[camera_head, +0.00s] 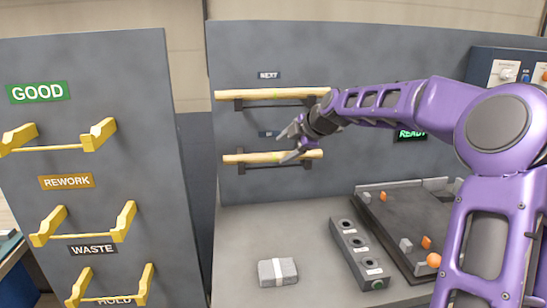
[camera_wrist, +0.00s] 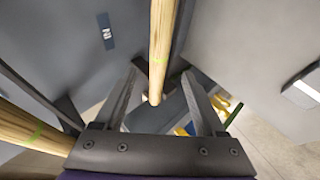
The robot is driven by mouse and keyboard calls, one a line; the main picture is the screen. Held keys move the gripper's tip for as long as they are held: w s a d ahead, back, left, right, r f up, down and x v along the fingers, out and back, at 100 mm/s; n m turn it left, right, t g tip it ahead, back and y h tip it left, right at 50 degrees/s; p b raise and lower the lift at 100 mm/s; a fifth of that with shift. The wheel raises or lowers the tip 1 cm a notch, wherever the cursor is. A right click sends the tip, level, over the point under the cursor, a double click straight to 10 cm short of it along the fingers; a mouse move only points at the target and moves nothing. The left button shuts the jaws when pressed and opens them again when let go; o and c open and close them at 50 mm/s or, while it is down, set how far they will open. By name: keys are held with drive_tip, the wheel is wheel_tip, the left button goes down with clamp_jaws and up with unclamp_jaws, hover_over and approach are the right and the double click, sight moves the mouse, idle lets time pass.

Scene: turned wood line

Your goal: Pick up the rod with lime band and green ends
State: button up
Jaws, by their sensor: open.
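Two pale wooden rods lie on wall brackets, an upper rod (camera_head: 270,94) under the NEXT label and a lower rod (camera_head: 240,158). My gripper (camera_head: 285,146) is open in front of the lower rod, toward its right half. In the wrist view a rod with a thin lime band (camera_wrist: 159,62) runs down between the open fingers of my gripper (camera_wrist: 160,80), seemingly not gripped. Another rod with a green band (camera_wrist: 37,133) crosses the lower left. I cannot make out green ends on either rod. My gripper and arm hide part of the lower rod's right side.
At left, a grey panel (camera_head: 150,180) carries yellow cradles labelled GOOD, REWORK and WASTE. Below the rods are a grey block (camera_head: 278,272), a dark holed block (camera_head: 357,250) and a dark tray (camera_head: 400,225). The bench's left part (camera_head: 240,235) is clear.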

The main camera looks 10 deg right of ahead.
sight(274, 155)
drive_tip(key=shift+p+x, duration=0.35)
drive_tip(key=shift+x, duration=2.8)
drive_tip(key=shift+w+r, duration=0.1)
clamp_jaws()
